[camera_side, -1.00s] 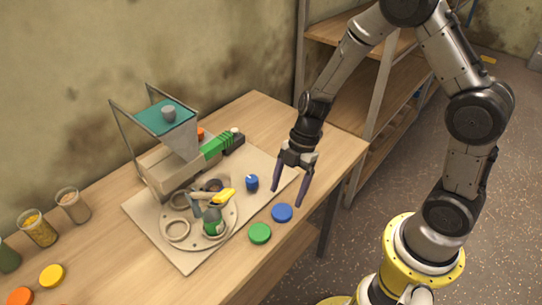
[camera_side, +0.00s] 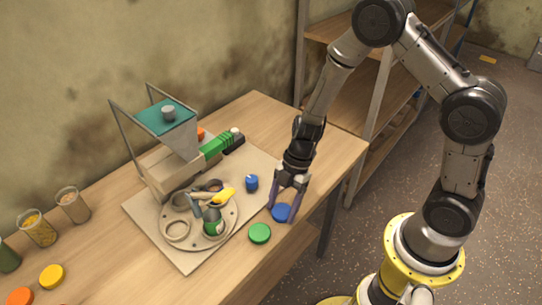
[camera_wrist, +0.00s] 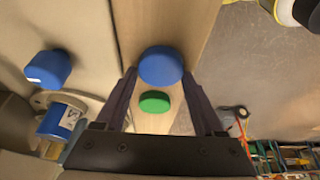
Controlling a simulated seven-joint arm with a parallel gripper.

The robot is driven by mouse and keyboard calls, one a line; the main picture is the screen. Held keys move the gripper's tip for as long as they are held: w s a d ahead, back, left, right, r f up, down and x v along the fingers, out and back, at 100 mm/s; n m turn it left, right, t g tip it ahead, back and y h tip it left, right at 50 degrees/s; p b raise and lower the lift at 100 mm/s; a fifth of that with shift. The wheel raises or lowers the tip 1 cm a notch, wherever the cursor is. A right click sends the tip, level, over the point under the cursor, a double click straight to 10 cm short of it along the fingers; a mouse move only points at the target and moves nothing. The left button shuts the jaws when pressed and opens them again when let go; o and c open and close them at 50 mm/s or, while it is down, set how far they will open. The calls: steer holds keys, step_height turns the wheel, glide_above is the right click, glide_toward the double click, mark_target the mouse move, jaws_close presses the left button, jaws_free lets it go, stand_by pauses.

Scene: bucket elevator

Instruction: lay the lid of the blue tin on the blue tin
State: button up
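The blue lid (camera_side: 281,213) lies flat near the table's front edge, right of the green lid. In the wrist view the blue lid (camera_wrist: 160,65) shows between and just beyond the two fingertips. My gripper (camera_side: 282,208) is open, pointing down over the blue lid, with its fingers on either side; I cannot tell whether they touch it. The wrist view shows a blue tin (camera_wrist: 60,120) with a pale label at the lower left, by the turntable, partly hidden by my gripper. I cannot pick out that blue tin clearly in the side view.
The green lid (camera_side: 260,233) lies close to the blue lid. A blue knob (camera_side: 251,183) stands on the machine's base plate. The turntable (camera_side: 180,232) carries a green tin (camera_side: 213,222) beneath a yellow-tipped spout. Yellow (camera_side: 52,276) and orange (camera_side: 19,297) lids lie far left.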

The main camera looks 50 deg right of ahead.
mark_target(282, 211)
steer(key=shift+c, duration=1.3)
steer(key=shift+r, duration=2.5)
steer(key=w+a+r+m, duration=0.2)
steer(key=w+a+r, duration=0.2)
steer(key=w, duration=0.3)
steer(key=w+a+r+m+t, duration=0.1)
steer(key=w+a+r, duration=0.3)
steer(key=w, duration=0.4)
steer(key=shift+w+a+m+t, duration=0.15)
steer(key=shift+a+m+t, duration=0.15)
steer(key=shift+a+m, duration=0.35)
